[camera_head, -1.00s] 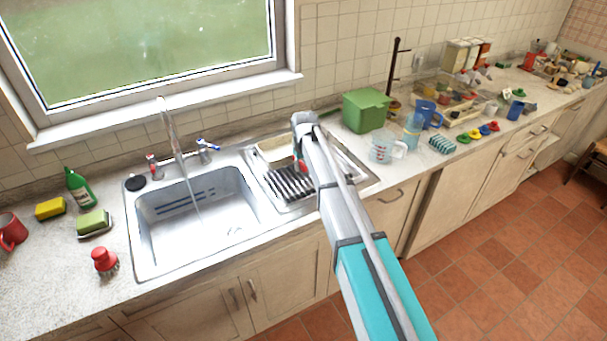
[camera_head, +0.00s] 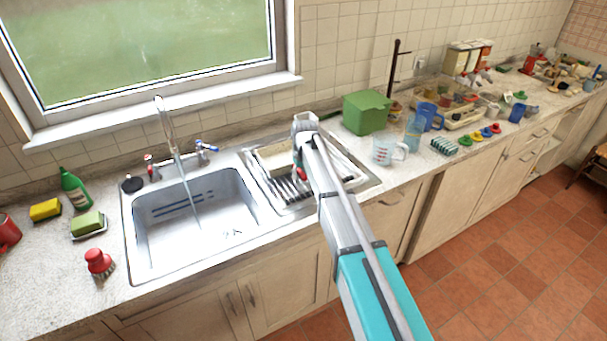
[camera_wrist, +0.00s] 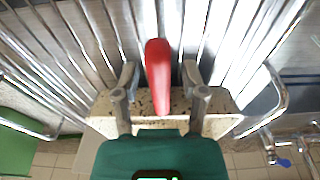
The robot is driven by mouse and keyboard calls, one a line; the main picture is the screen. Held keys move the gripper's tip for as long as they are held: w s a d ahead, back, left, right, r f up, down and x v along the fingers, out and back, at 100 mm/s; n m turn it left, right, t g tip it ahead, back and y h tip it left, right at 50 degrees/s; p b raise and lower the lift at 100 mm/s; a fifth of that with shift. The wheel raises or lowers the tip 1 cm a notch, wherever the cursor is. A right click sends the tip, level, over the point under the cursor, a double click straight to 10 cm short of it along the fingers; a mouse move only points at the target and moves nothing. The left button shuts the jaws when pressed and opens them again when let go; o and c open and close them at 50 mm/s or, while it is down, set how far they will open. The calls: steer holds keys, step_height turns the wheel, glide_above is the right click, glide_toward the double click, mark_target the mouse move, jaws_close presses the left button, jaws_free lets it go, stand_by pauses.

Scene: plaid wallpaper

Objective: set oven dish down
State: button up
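A cream, rectangular oven dish (camera_head: 273,158) sits at the metal dish rack on the draining board, its left part showing beside my gripper (camera_head: 304,121). In the wrist view, what looks like the dish, with a speckled inside (camera_wrist: 180,101), spans below my gripper (camera_wrist: 160,75). The two fingers are spread apart. A red elongated thing (camera_wrist: 158,70) shows between them, with gaps on both sides. It also shows in the head view (camera_head: 301,172). Whether a finger touches the dish is hidden.
The sink (camera_head: 195,225) with running tap lies left of the rack (camera_head: 293,188). A green box (camera_head: 367,112), a measuring jug (camera_head: 388,151) and a blue jug (camera_head: 431,114) stand to the right. The tiled wall is close behind.

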steer(key=shift+r, duration=0.1)
stand_by(0.3)
step_height(320, 180, up, 12)
steer(key=s+p, duration=0.1)
steer(key=p, duration=1.1)
steer(key=shift+s+d, duration=0.25)
steer(key=shift+d, duration=0.2)
steer(key=s+d+m+g, duration=0.1)
steer(key=s+d+m, duration=0.5)
steer(key=s+d, duration=1.8)
steer(key=s, duration=0.4)
steer(key=shift+s+d+f+m+h, duration=0.2)
steer(key=shift+d+f+m+h, duration=0.05)
steer(key=shift+d+m+h, duration=0.15)
